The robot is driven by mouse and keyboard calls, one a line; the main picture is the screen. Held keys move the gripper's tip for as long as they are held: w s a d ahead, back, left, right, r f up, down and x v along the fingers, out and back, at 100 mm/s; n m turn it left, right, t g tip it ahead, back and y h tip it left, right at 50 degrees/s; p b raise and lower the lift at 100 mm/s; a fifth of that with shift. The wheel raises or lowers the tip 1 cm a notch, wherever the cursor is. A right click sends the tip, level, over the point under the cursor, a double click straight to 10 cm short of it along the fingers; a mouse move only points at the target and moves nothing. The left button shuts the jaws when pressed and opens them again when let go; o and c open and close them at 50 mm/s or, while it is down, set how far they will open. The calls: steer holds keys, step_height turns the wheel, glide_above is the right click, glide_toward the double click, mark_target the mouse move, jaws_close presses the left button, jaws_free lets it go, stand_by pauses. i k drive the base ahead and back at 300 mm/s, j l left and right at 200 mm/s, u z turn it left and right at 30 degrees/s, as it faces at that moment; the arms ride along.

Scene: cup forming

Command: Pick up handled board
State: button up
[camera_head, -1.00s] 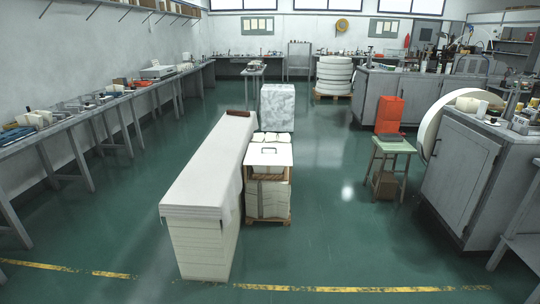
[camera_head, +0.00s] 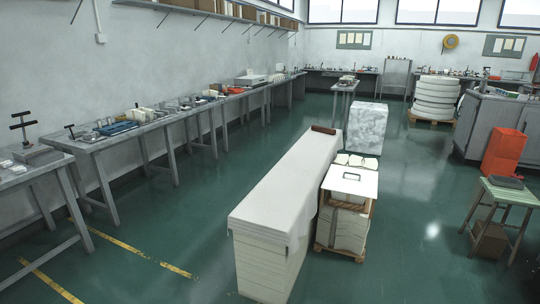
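A white board with a dark handle (camera_head: 350,182) lies flat on top of a stack of white sheets on a wooden pallet (camera_head: 338,250), right of the picture's middle. The handle stands up near the middle of the board's top. The stack is beside the right side of a long white block of stacked sheets (camera_head: 290,188). My gripper and arm are not in view.
A marbled grey-white block (camera_head: 366,128) stands behind the board. A green stool (camera_head: 506,194) and orange containers (camera_head: 503,151) are at right. Workbenches (camera_head: 135,128) line the left wall. Green floor is free between the benches and the long block, and right of the pallet.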

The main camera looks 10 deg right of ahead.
mark_target(354, 181)
steer(key=i+l+z, duration=0.35)
steer(key=i, duration=0.55)
steer(key=i+z, duration=0.35)
steer(key=i, duration=1.3)
steer(key=i+u, duration=0.15)
steer(key=i, duration=0.6)
steer(key=i+l, duration=0.15)
steer(key=i, duration=0.55)
steer(key=j+u, duration=0.05)
